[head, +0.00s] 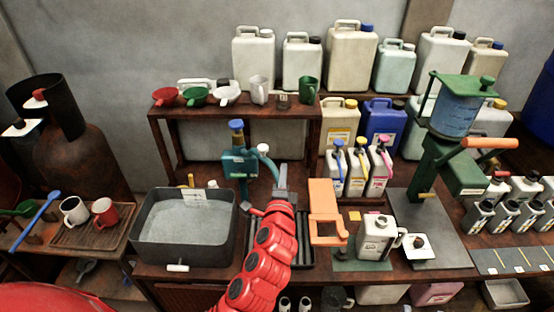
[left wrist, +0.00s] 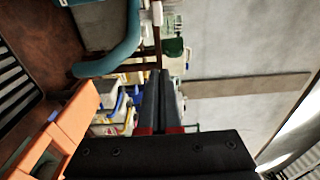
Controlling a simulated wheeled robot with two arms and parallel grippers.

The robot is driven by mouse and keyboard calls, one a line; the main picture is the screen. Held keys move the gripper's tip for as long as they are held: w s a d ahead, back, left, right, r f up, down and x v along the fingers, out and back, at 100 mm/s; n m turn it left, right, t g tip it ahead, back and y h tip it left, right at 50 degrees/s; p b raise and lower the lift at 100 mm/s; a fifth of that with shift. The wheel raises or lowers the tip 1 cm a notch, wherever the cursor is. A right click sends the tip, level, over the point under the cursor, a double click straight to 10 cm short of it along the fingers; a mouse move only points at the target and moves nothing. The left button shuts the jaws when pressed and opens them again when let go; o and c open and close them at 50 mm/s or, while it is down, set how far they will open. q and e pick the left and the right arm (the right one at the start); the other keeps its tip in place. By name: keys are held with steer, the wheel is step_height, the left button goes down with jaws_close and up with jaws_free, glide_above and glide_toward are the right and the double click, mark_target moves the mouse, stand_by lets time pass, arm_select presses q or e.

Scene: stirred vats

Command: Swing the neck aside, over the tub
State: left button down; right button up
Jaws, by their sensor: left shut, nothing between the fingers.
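A teal pump or tap with a blue knob (head: 237,125) stands behind the dark tub (head: 143,252), at its right. Its curved teal neck (head: 271,165) has a white knob near it and shows large at the upper left of the left wrist view (left wrist: 122,52). The tub holds pale grey contents. My left gripper (head: 281,175) is shut and empty, just right of the neck; its black fingers lie together in the left wrist view (left wrist: 158,85). I cannot tell whether they touch the neck. My red left arm hides part of the bench. My right gripper is out of view.
An orange bracket (head: 325,205) stands close to the right of my left gripper. A pale can (head: 376,238) and a green press (head: 440,165) are further right. A wooden shelf (head: 235,108) with funnels and mugs rises behind the neck.

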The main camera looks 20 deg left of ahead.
arm_select(q)
steer(key=w+a+p, duration=0.1)
steer(key=w+p, duration=0.1)
steer(key=w+a+p, duration=0.4)
steer(key=w, duration=0.1)
steer(key=shift+w+a+r, duration=0.1)
steer(key=shift+a, duration=0.1)
steer(key=shift+w, duration=0.1)
stand_by(0.4)
